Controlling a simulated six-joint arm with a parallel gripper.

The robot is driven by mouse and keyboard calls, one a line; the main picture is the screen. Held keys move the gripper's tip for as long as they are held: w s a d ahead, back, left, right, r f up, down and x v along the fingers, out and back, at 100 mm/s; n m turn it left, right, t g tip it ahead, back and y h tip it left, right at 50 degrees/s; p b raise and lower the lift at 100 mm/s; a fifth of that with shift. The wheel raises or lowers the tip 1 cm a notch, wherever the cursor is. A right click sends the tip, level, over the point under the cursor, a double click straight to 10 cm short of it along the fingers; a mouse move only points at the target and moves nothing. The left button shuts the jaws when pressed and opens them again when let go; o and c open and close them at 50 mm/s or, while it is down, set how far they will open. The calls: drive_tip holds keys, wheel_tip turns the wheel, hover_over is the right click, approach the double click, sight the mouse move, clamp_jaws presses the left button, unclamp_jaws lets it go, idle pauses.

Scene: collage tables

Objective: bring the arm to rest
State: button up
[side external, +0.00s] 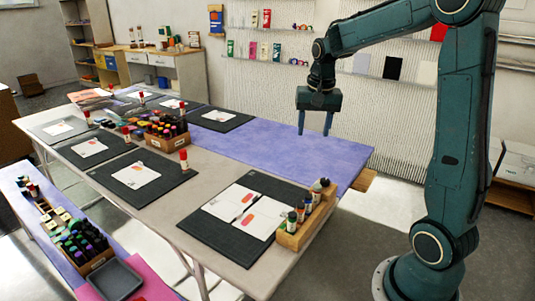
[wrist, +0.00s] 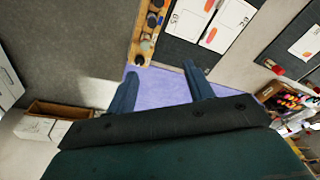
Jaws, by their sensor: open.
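My gripper (side external: 315,123) hangs from my dark green arm above the purple cloth on the table (side external: 285,150) in the side external view. Its two blue fingers point down and stand apart with nothing between them. In the wrist view my gripper (wrist: 157,80) shows both fingers spread, with the purple cloth (wrist: 163,90) behind them. It is clear of the table and touches no object.
A wooden rack of bottles (side external: 305,218) stands at the table's near right, beside a dark mat with white cards (side external: 238,208). A wooden box of markers (side external: 168,141) sits mid-table. Wall shelves (side external: 385,77) run behind my arm. The purple cloth's right part is bare.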

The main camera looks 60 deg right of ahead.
drive_tip(key=s+a+r+n+t+y, duration=0.1)
drive_tip(key=s+a+r+n+t, duration=0.2)
drive_tip(key=s+a+n, duration=0.8)
drive_tip(key=s+a+t, duration=0.1)
drive_tip(key=s+a, duration=0.4)
drive_tip(key=a, duration=0.4)
drive_tip(key=shift+s+r, duration=0.2)
drive_tip(key=shift+s, duration=0.1)
drive_tip(key=shift+c, duration=0.4)
